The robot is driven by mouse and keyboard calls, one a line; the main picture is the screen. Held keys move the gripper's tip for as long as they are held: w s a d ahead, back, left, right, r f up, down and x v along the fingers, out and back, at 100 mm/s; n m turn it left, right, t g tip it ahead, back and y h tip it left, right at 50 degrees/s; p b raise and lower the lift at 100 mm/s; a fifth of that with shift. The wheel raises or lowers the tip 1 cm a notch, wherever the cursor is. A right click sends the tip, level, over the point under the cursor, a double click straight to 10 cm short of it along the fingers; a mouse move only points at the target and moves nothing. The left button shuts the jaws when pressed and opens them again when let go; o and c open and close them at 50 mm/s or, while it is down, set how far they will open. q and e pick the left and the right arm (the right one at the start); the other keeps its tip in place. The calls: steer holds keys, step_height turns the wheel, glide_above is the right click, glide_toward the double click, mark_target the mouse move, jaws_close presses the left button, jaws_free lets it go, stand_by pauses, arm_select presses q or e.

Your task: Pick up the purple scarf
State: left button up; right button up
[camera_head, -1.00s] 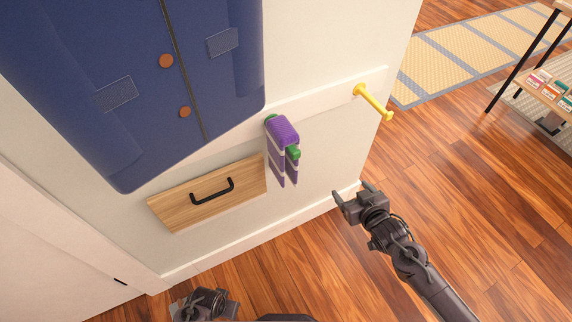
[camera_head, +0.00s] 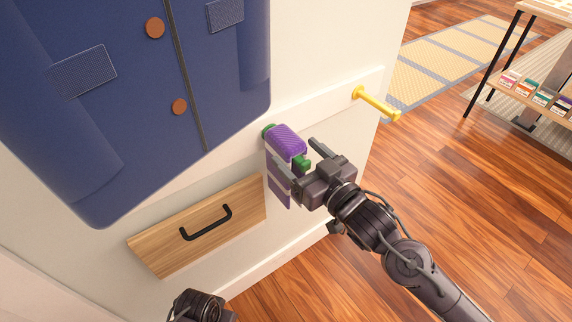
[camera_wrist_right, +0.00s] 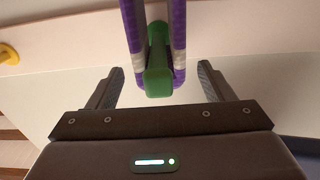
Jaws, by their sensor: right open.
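The purple scarf (camera_head: 288,140), with pale bands, hangs folded over a green peg (camera_head: 301,164) on the white wall rail. Its lower tails are partly hidden behind my right gripper. My right gripper (camera_head: 297,162) is open and empty, just in front of the scarf and peg. In the right wrist view, the scarf (camera_wrist_right: 179,35) hangs on both sides of the green peg (camera_wrist_right: 158,75). There the open fingers of the right gripper (camera_wrist_right: 160,83) stand to either side, apart from the scarf. My left gripper (camera_head: 200,305) is at the bottom edge, its fingers not clear.
A blue coat (camera_head: 110,110) hangs left of the scarf. A wooden drawer (camera_head: 165,240) with a black handle is below it. A yellow peg (camera_head: 378,103) sticks out to the right. A shelf (camera_head: 530,88) stands far right; wood floor is open between.

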steer(key=shift+x, duration=1.45)
steer(key=shift+f, duration=0.15)
steer(key=c, duration=1.3)
steer(key=shift+c, duration=0.6)
